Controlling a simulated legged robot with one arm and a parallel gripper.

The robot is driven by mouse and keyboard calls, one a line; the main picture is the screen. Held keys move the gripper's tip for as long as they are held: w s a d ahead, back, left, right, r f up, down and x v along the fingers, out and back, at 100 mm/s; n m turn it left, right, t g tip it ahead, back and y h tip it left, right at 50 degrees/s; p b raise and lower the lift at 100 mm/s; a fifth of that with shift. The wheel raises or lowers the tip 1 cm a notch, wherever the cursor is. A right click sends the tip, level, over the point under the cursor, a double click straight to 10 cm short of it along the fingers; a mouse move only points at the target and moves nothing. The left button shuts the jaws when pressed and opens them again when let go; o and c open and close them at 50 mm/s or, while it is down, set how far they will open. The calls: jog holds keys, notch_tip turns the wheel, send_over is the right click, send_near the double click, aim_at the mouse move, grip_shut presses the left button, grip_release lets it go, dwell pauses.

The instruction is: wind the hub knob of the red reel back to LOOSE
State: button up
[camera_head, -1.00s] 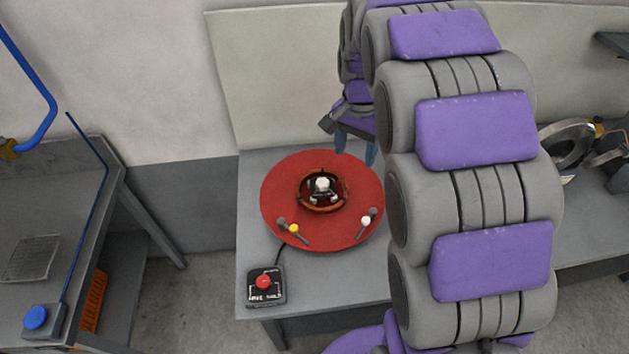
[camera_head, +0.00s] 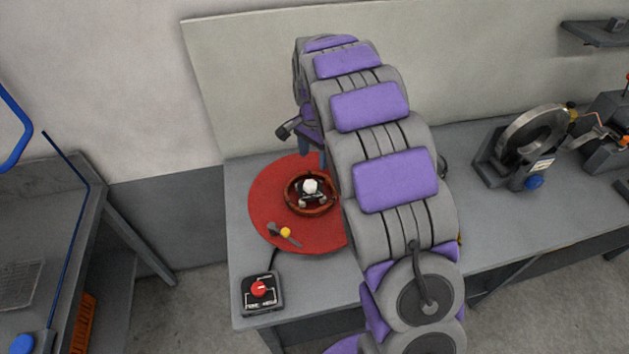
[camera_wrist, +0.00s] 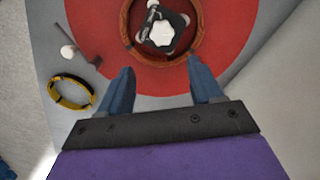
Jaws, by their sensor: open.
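The red reel (camera_head: 274,210) lies flat on the grey bench, its right side hidden behind my arm in the head view. At its centre a white hub knob (camera_head: 310,186) sits on a dark mount inside a copper-coloured ring (camera_head: 292,201). In the wrist view the knob (camera_wrist: 161,33) shows near the top, within the ring (camera_wrist: 128,38), on the red disc (camera_wrist: 93,29). My gripper (camera_wrist: 160,80) is open and empty, its blue fingers apart, with the knob beyond the fingertips. In the head view my gripper is partly hidden behind my arm.
A control box with a red button (camera_head: 260,288) stands at the bench's front left. A yellow-tipped lever (camera_head: 285,232) sits on the reel's front edge. A yellow ring (camera_wrist: 71,92) lies left of my fingers. A metal-ringed machine (camera_head: 530,135) stands to the right.

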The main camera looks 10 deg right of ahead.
aim_at(311, 183)
jog(key=a+f, duration=0.1)
jog(key=f, duration=0.3)
jog(key=a+f+b, duration=0.1)
jog(key=f, duration=0.2)
jog(key=shift+a, duration=0.3)
jog(key=d+f, duration=0.2)
jog(key=f, duration=0.1)
jog(key=shift+d+f+b, duration=0.2)
jog(key=shift+b, duration=0.1)
jog(key=shift+a, duration=0.85)
jog(key=shift+c, duration=0.2)
jog(key=shift+a, duration=0.1)
jog(key=shift+c, duration=1.4)
jog(key=shift+d, duration=0.65)
jog(key=c, duration=0.7)
jog(key=shift+a, duration=0.15)
jog(key=shift+c, duration=0.2)
jog(key=shift+n+p, duration=0.3)
jog(key=shift+n, duration=0.1)
